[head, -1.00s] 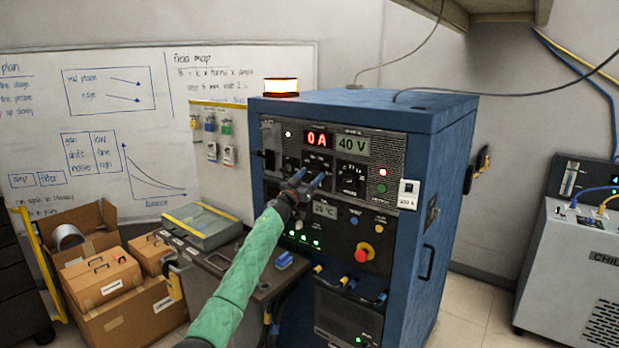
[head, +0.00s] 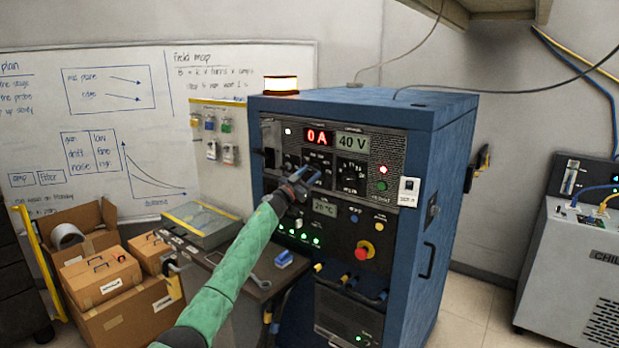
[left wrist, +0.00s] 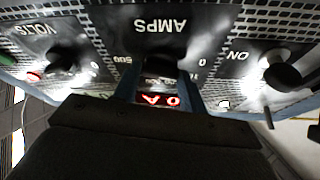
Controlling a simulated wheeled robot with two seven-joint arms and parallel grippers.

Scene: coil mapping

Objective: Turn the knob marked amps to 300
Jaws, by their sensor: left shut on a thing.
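The blue power cabinet shows in the head view, and its red current display (head: 318,137) reads 0 A. The left wrist view shows the panel upside down, with the AMPS label (left wrist: 160,25) and a dial running from 0 to a number that looks like 500. My left gripper (head: 305,178) is at the panel just below the displays. In the left wrist view its fingers (left wrist: 158,85) are shut on the dark amps knob (left wrist: 160,66), which is mostly hidden between them. The pointer's setting cannot be read. My right gripper is not in view.
The volts knob (head: 353,173) is right of my gripper, below the 40 V display (head: 352,143). A red emergency button (head: 361,254) sits lower on the panel. A shelf with a wrench and a blue block (head: 284,258) juts out below my arm. Boxes (head: 102,279) stand at left.

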